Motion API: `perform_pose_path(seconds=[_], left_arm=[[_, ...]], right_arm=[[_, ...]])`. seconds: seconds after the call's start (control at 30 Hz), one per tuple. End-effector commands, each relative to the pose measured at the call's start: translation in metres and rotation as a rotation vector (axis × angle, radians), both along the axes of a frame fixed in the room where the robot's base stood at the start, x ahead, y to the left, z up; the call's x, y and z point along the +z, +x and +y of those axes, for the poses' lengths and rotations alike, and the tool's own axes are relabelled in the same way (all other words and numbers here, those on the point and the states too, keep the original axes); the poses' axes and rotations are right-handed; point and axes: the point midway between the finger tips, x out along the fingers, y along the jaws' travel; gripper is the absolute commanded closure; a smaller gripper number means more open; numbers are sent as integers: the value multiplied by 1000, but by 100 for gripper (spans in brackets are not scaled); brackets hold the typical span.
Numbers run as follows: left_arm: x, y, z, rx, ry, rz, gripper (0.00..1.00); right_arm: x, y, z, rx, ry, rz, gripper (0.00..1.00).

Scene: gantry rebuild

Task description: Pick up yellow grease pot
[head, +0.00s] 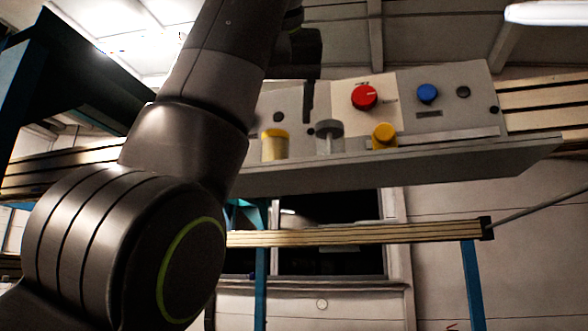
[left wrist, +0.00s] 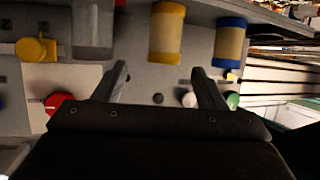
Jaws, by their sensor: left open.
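The yellow grease pot (head: 275,143), a pale jar with a yellow lid, stands upright on the grey shelf (head: 400,160), at the left of the part that shows. In the left wrist view the pot (left wrist: 166,36) appears upside down, with yellow bands at both ends. My left gripper (head: 308,98) is above the shelf in front of the panel, partly hidden by its own arm. In the left wrist view the open gripper (left wrist: 160,75) has nothing between its fingers. The pot lies beyond the fingertips, within their span and apart from them. My right gripper is not in view.
Behind are a panel with a red knob (head: 364,97) and blue knob (head: 428,93). A rail (head: 360,233) runs below.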

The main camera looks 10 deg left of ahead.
Motion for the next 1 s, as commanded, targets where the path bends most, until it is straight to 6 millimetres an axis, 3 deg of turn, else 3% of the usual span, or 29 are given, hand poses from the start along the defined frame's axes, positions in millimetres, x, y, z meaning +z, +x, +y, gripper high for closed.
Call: perform_pose_path(seconds=[0.2, 0.3, 0.43, 0.67, 1.0], left_arm=[[-10, 25, 7, -1, 0, -1, 36], [-11, 28, 8, -1, 0, -2, 36], [-16, 39, 12, 0, 0, -1, 36], [-28, 64, 22, 0, 1, 0, 36], [-33, 72, 24, -1, 0, -2, 36]], right_arm=[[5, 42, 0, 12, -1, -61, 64], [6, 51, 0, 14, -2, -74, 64], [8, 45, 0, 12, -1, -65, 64], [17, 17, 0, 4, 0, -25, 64], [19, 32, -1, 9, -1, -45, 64]])
